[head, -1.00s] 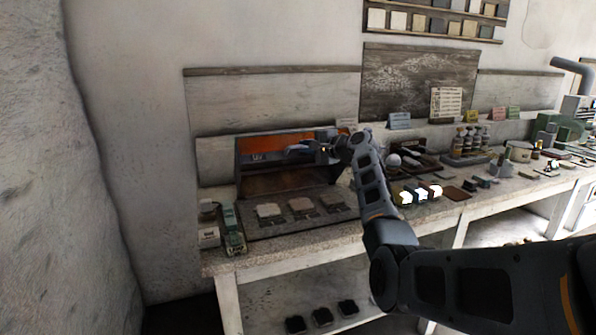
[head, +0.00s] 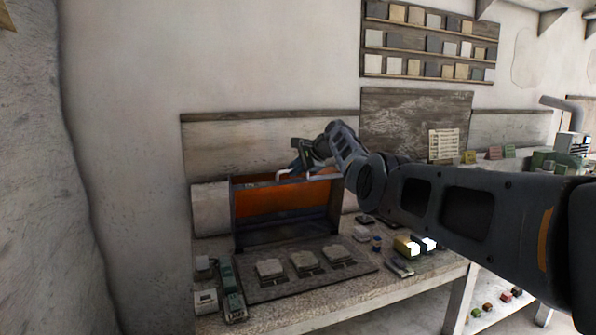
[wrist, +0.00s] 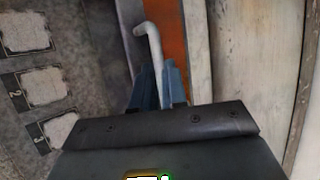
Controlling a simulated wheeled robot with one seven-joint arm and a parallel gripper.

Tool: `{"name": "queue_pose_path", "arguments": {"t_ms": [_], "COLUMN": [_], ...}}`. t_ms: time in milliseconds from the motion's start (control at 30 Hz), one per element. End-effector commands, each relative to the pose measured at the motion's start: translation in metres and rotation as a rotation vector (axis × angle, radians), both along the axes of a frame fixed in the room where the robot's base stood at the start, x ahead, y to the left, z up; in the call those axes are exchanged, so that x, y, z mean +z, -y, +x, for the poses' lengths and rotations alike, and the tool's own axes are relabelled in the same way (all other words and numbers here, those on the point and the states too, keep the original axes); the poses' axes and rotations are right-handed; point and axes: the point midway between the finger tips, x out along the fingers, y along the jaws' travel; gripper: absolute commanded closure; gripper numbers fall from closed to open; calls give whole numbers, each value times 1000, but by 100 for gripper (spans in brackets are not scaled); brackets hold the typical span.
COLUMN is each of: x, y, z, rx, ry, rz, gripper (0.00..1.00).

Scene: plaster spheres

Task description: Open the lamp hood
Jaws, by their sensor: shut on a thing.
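The lamp hood (head: 238,208) is a dark box on the stone-topped bench, with an orange panel (head: 275,200) across its front and a dark strip below. A pale bent handle (head: 284,174) is at the hood's upper front edge. My gripper (head: 294,168) is at that edge, its blue fingers shut on the handle. In the wrist view the handle (wrist: 148,40) runs into the space between the blue fingers (wrist: 160,80), and the orange panel (wrist: 170,30) lies just behind. The fingers partly hide the gripped stretch.
A dark tray (head: 250,292) with three pale square tiles lies before the hood. A green device (head: 232,290) and white blocks (head: 205,300) stand left of it. Small boxes (head: 407,246) stand on the right. A wall board rises behind.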

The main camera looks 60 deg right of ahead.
Motion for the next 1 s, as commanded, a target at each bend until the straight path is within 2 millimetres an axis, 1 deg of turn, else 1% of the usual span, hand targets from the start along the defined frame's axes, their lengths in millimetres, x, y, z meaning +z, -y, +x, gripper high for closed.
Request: {"name": "queue_pose_path", "arguments": {"t_ms": [33, 767, 800, 900, 1000], "x": [4, 4, 3, 3, 3], "y": [-1, -3, -3, -3, -3], "z": [2, 5, 5, 5, 5], "rx": [3, 2, 2, 1, 1], "ry": [-5, -33, -33, -33, -34], "rz": [1, 20, 20, 21, 22], "gripper": [100, 100, 87, 77, 77]}}
